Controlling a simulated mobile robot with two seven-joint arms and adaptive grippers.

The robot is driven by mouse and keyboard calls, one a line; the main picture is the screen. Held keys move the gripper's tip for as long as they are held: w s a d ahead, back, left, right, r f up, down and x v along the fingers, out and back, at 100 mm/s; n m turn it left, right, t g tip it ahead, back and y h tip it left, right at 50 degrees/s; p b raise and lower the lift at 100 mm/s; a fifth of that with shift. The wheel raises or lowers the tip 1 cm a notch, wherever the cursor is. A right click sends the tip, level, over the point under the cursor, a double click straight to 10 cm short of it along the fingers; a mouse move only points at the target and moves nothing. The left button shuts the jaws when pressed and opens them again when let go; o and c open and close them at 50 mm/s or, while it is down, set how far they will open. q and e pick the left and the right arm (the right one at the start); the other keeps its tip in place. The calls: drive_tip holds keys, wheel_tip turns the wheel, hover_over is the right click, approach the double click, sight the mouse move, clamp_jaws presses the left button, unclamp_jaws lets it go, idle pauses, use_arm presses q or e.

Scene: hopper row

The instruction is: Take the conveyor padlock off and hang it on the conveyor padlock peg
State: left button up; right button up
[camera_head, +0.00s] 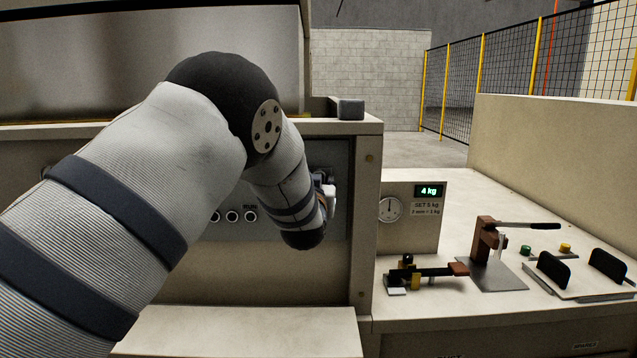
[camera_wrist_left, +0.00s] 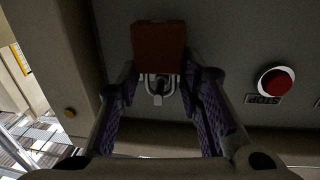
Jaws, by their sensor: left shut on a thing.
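In the left wrist view a dark red padlock (camera_wrist_left: 158,46) sits between my left fingertips, with its silver shackle (camera_wrist_left: 147,82) showing below the body. My left gripper (camera_wrist_left: 160,72) is shut on it. A small light metal piece lies within the shackle, against the dark grey panel (camera_wrist_left: 235,40). I cannot tell whether the shackle still passes through a fitting. In the head view my left arm hides the padlock, and only a little of the left gripper (camera_head: 327,192) shows at the panel. I cannot make out the padlock peg. My right gripper is out of view.
A red stop button (camera_wrist_left: 277,81) is on the panel right of my gripper in the wrist view. A grey block (camera_head: 350,109) lies on the ledge.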

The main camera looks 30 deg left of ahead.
use_arm(q)
drive_tip(key=shift+r, duration=0.15)
drive_tip(key=o, duration=1.2)
drive_tip(key=shift+o, duration=0.2)
drive_tip(key=v, duration=1.2)
